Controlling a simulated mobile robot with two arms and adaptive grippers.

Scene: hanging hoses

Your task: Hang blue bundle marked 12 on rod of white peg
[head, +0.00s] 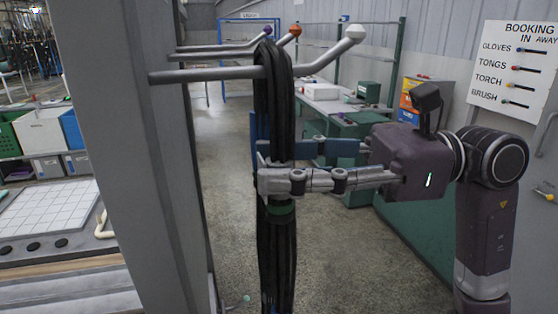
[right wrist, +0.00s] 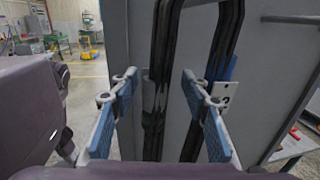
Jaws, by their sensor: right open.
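The bundle (head: 275,110) is a long loop of black hose with a green band (head: 281,209) low down. It hangs upright across the white-tipped rod (head: 210,74), whose white ball (head: 355,32) shows to the right. The loop's top stands above the rod; I cannot tell whether the rod passes through it. My right gripper (head: 268,170) is open, its fingers on either side of the hoses below the rod. In the right wrist view, black strands (right wrist: 157,80) run between the blue-padded fingers (right wrist: 160,85). A white tag (right wrist: 222,93) there shows a partly hidden number. My left gripper is not in view.
Rods with an orange ball (head: 295,31) and a purple ball (head: 267,30) lie behind, bare. A grey upright panel (head: 115,150) stands close left of the bundle. A green bench (head: 350,125) stands behind right.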

